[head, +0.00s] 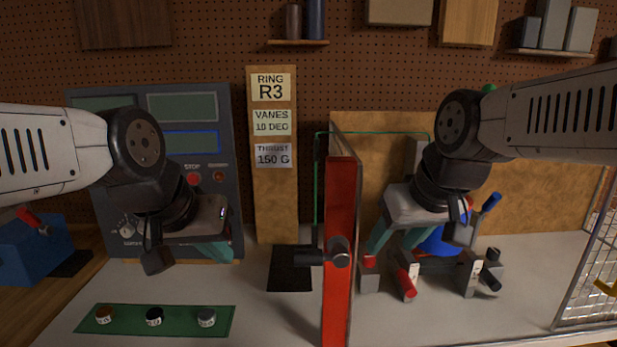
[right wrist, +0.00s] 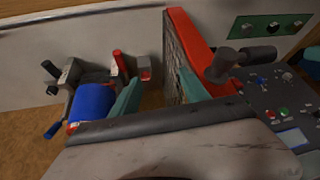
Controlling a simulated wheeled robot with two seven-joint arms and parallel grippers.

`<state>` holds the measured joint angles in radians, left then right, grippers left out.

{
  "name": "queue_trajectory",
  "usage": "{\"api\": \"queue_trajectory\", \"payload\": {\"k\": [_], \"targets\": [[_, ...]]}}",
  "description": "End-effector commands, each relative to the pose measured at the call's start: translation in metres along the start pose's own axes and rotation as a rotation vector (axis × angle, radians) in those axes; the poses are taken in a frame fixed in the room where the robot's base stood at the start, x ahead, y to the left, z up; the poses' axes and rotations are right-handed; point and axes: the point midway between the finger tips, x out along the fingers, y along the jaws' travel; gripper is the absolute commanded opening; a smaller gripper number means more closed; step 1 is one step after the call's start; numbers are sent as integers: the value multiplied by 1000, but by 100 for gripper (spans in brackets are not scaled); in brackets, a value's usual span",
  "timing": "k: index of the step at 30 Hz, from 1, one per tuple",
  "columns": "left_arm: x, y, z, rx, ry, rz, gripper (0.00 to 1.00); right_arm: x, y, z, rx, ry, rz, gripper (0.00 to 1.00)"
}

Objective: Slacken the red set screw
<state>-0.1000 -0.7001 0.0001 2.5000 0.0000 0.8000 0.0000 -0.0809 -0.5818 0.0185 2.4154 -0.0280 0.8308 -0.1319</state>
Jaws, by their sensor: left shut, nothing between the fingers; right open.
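Two red parts stand near the blue cylinder (head: 438,243): a red-topped small grey block (head: 368,262) and a tilted red cylinder (head: 405,283) beside it. I cannot tell which is the set screw. In the right wrist view the red cylinder (right wrist: 119,62) and red-topped block (right wrist: 145,62) lie beyond the left finger. My right gripper (head: 393,248) is open and empty, just above and behind these parts; its teal fingers also show in the right wrist view (right wrist: 160,82). My left gripper (head: 222,250) is shut and empty, in front of the grey console.
A tall red-edged panel (head: 340,230) with a dark knob stands left of my right gripper. A grey console (head: 180,100) stands behind my left gripper. A green mat (head: 180,320) holds three small labelled pieces. A wire mesh guard (head: 590,270) stands at the right.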

Motion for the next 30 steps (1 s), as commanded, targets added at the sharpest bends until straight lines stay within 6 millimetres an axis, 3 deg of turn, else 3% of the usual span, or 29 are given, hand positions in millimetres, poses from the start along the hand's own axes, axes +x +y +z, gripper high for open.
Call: {"api": "queue_trajectory", "payload": {"k": [3,7,30], "targets": [[0,0,0,0,0,0,0,-6,-6,16,101,48,-17,53],[0,0,0,0,0,0,0,-7,-9,23,149,66,-26,53],[0,0,0,0,0,0,0,-7,-9,23,153,66,-26,53]]}}
